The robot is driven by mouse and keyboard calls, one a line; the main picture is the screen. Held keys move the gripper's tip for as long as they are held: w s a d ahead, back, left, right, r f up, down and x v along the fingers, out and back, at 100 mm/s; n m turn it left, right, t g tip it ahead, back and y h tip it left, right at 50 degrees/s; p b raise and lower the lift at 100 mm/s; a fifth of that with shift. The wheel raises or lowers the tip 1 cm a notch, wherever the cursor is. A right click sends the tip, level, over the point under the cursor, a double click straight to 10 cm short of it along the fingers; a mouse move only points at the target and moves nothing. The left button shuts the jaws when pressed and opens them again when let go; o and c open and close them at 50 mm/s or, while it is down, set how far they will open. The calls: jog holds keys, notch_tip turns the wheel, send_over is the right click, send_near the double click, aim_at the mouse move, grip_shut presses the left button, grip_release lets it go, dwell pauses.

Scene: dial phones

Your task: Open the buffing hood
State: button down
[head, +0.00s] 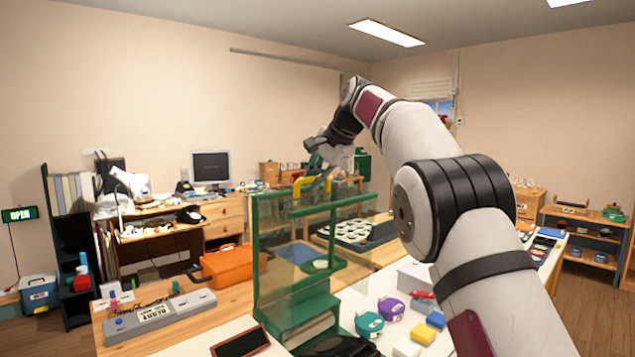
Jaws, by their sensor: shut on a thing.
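The buffing hood (262,262) is a green-framed case with clear, tinted panels, standing on the near end of the white counter. Its green crossbar (335,205) spans the upper part, and a dark green base shows below. My gripper (318,184) is above the hood's upper part, reaching down from my arm. It is shut on a part of the hood near the top. The exact grip point is small and partly hidden by the fingers. A yellow shape shows right beside the fingers, and I cannot tell what it belongs to.
Purple (391,308) and teal (369,324) dial phones and small yellow blocks lie on the counter right of the hood. An orange case (228,266) and a grey labelled device (160,315) stand on the left.

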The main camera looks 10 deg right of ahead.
jog(key=shift+a, duration=0.1)
jog(key=c, duration=1.9)
grip_release()
jog(key=v, duration=1.2)
